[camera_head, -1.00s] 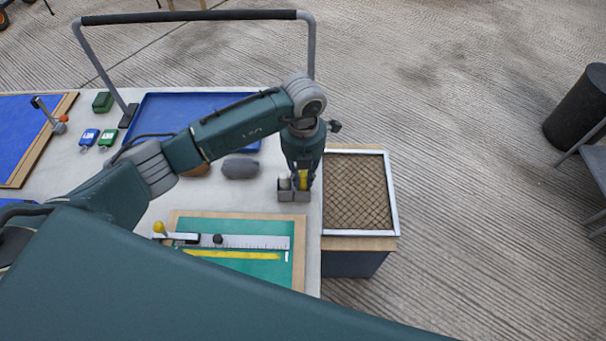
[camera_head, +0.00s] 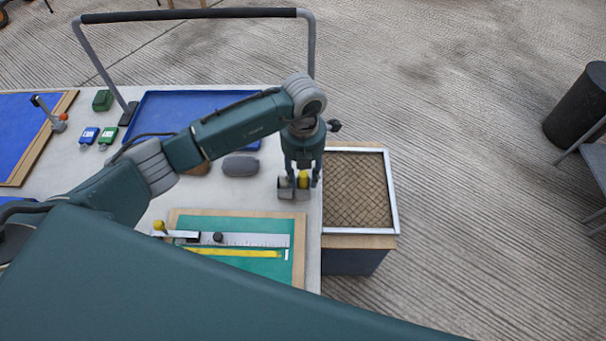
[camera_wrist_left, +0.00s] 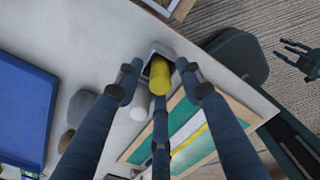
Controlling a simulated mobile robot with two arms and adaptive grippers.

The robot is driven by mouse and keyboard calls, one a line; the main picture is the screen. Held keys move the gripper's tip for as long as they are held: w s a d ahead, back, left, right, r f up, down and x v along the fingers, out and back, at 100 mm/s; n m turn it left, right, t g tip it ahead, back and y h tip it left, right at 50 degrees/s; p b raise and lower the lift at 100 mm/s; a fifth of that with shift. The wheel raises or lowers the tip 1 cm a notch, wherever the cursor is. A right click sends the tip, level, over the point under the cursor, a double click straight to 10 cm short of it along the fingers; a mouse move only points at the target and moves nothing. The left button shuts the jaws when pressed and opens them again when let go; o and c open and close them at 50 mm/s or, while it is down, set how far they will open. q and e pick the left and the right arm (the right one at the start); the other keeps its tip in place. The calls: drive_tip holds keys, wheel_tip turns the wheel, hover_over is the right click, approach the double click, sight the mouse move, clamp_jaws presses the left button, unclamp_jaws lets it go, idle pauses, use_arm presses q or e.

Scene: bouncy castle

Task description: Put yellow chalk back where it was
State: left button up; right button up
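The yellow chalk (camera_head: 303,180) is a short thick stick standing in a small grey holder (camera_head: 300,194) near the table's right edge. It also shows in the left wrist view (camera_wrist_left: 159,75), with a white stick (camera_wrist_left: 140,103) beside it. My left gripper (camera_head: 302,184) is above the holder, its fingers spread around the yellow chalk with gaps on both sides. The chalk's lower end is hidden in the holder. My right gripper (camera_wrist_left: 300,60) shows small at the right of the left wrist view, with its fingers apart; the head view does not show it.
A green mat (camera_head: 270,268) with a ruler and a yellow strip lies in front of the holder. A grey stone-like object (camera_head: 240,167) and a blue tray (camera_head: 165,105) are to the left. A framed mesh-patterned box (camera_head: 391,190) stands against the table's right edge.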

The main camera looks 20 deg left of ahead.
use_arm(q)
wheel_tip(320, 180, up, 12)
drive_tip(key=b, duration=0.3)
drive_tip(key=shift+f, duration=0.2)
drive_tip(key=shift+w, duration=0.1)
drive_tip(key=shift+f, duration=0.1)
